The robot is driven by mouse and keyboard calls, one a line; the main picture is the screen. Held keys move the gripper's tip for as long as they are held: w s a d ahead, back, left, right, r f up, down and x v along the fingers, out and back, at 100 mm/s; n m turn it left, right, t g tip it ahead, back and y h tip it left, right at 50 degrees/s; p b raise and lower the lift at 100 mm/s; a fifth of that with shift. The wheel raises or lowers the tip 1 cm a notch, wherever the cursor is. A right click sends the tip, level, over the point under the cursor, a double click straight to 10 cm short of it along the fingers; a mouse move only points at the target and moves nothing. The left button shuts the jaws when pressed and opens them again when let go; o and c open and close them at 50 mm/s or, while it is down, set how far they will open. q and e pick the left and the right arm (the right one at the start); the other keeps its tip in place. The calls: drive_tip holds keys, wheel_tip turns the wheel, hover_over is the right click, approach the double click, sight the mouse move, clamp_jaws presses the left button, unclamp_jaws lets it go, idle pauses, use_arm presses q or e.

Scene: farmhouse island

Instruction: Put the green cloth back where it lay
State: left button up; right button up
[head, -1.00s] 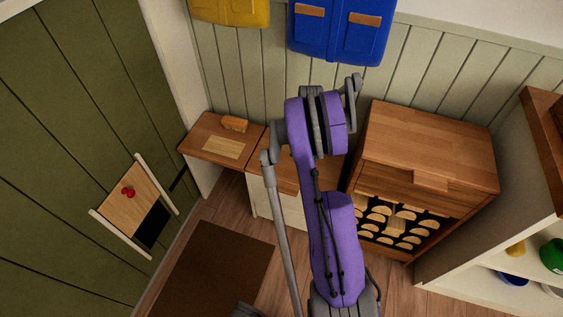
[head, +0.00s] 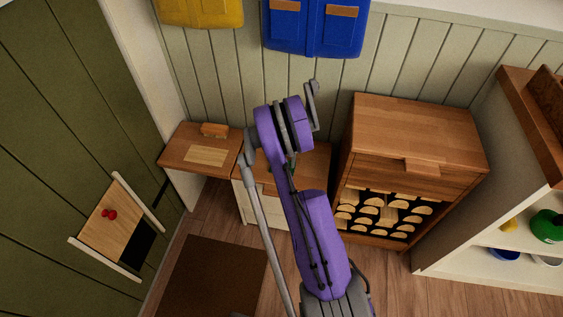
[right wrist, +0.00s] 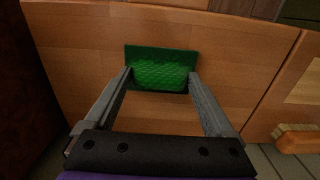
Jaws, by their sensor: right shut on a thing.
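The green cloth (right wrist: 160,73) shows in the right wrist view, between the fingertips of my right gripper (right wrist: 162,78). The gripper is shut on it. The cloth looks like a small dark green rectangle with a lighter, bulging front part. Behind it is a wooden top (right wrist: 75,75); I cannot tell whether the cloth touches it. My left gripper is not in view.
An orange brush (head: 214,130) and a pale board (head: 205,154) lie on the adjoining wooden top at left. A taller wooden cabinet (head: 420,130) stands right of my arm. White shelves (head: 480,240) are farther right. A brown mat (head: 215,275) lies on the floor.

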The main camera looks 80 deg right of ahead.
drive_tip(key=o, duration=0.9)
